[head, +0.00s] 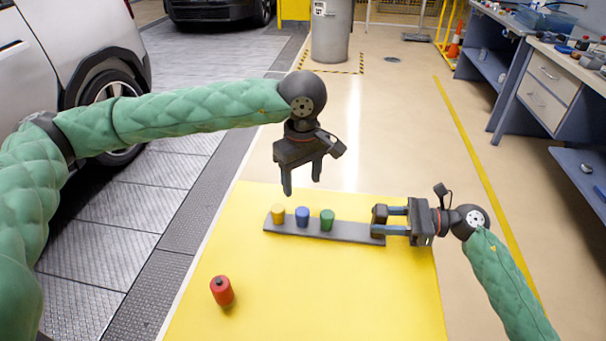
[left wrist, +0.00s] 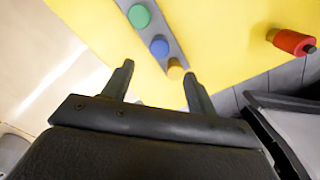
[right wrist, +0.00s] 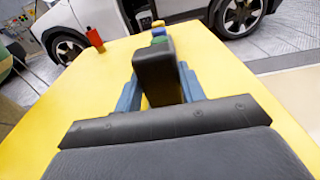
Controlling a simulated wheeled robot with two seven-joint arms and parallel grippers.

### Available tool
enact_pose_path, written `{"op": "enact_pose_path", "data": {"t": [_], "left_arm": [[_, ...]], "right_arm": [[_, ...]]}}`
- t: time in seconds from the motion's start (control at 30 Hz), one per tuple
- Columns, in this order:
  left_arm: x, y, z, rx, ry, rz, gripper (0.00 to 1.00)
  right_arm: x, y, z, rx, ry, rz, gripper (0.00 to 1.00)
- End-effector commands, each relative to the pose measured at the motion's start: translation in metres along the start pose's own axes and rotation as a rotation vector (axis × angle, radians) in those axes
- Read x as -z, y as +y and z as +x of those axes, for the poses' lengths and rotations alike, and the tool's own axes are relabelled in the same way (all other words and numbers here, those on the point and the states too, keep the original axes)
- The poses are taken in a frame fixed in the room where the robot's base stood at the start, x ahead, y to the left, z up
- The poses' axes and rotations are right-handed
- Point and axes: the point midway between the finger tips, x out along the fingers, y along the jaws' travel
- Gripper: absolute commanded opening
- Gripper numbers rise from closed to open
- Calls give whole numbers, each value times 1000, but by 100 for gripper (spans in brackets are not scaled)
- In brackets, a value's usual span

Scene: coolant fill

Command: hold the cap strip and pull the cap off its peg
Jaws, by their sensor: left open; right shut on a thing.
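The grey cap strip (head: 340,229) lies on the yellow table, with a yellow cap (head: 278,214), a blue cap (head: 302,216) and a green cap (head: 327,219) in a row on it. My right gripper (head: 384,221) is shut on the dark upright block at the strip's right end, which also shows between the fingers in the right wrist view (right wrist: 156,75). My left gripper (head: 301,188) is open and empty, pointing down above and behind the strip. In the left wrist view the yellow cap (left wrist: 175,69) appears between and beyond its fingertips, apart from them.
A red canister (head: 222,291) with a dark top stands at the front left of the yellow table (head: 330,290). The table is otherwise clear in front of the strip. A parked car (head: 85,50) is at the left and workbenches (head: 555,80) at the back right.

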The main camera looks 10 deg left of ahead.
Motion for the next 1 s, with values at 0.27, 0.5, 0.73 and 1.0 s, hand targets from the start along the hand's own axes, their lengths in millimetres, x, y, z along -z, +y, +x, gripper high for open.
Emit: {"op": "enact_pose_path", "data": {"t": [0.27, 0.5, 0.73, 1.0], "left_arm": [[0, 0, 37, 0, -3, -2, 58], [0, 0, 75, 0, -2, -2, 58], [0, 0, 103, -1, -3, -3, 58], [0, 1, 115, -3, -2, -3, 58]], "right_arm": [[1, 0, 0, 0, 1, 1, 22], [1, 0, 0, 0, 1, 1, 22], [1, 0, 0, 0, 1, 1, 22], [1, 0, 0, 0, 1, 1, 22]]}}
